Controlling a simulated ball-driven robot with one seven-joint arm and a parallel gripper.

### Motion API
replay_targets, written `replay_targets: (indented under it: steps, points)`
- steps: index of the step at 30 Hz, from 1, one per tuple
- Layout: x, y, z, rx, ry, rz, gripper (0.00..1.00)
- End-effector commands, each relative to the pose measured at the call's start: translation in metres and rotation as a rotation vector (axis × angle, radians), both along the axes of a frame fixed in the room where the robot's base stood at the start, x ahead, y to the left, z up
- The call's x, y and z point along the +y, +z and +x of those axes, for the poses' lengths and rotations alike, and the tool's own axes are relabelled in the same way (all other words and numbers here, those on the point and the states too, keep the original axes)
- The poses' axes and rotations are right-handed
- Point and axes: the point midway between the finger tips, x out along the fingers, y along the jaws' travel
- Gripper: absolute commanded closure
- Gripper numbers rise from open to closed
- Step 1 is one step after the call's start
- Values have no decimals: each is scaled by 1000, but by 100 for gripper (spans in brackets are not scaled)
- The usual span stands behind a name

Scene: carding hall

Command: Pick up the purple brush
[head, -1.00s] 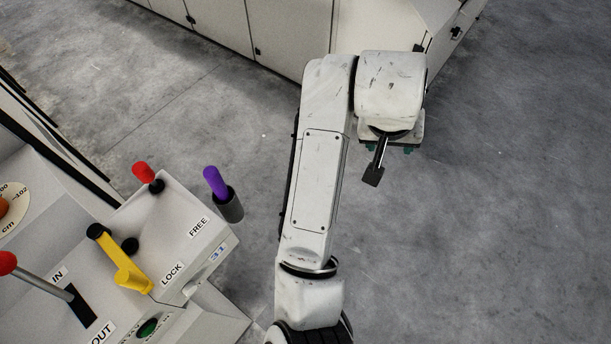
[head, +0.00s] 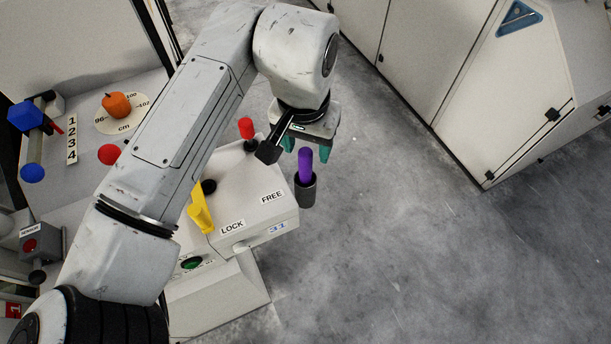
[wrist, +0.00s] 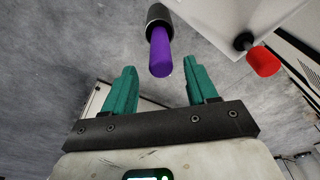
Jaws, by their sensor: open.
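The purple brush (head: 305,164) stands upright in a dark grey cylindrical holder (head: 306,191) at the right side of the machine console in the head view. Only its purple upper part shows; the rest is hidden in the holder. In the wrist view the purple brush (wrist: 160,52) shows beyond the fingertips, near the middle of the gap, with the holder (wrist: 158,15) behind it. My gripper (head: 302,147) is open and empty, with teal fingers, close to the brush in the head view. In the wrist view my gripper (wrist: 163,80) has its fingers spread wide, apart from the brush.
A red knob (head: 246,128) stands close left of my gripper, and also shows in the wrist view (wrist: 263,64). A yellow lever (head: 200,208) is on the console (head: 240,195). White cabinets (head: 430,60) stand at the back right. The grey floor between is clear.

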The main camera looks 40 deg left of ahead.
Motion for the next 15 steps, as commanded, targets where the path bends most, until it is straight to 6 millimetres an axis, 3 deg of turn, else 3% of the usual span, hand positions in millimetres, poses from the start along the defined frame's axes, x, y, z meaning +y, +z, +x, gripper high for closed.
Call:
replay_targets:
  steps: [5, 15]
  points:
    - [1, -12, -1, 1, 1, 0, 42]
    - [2, -54, -2, 1, -1, 1, 42]
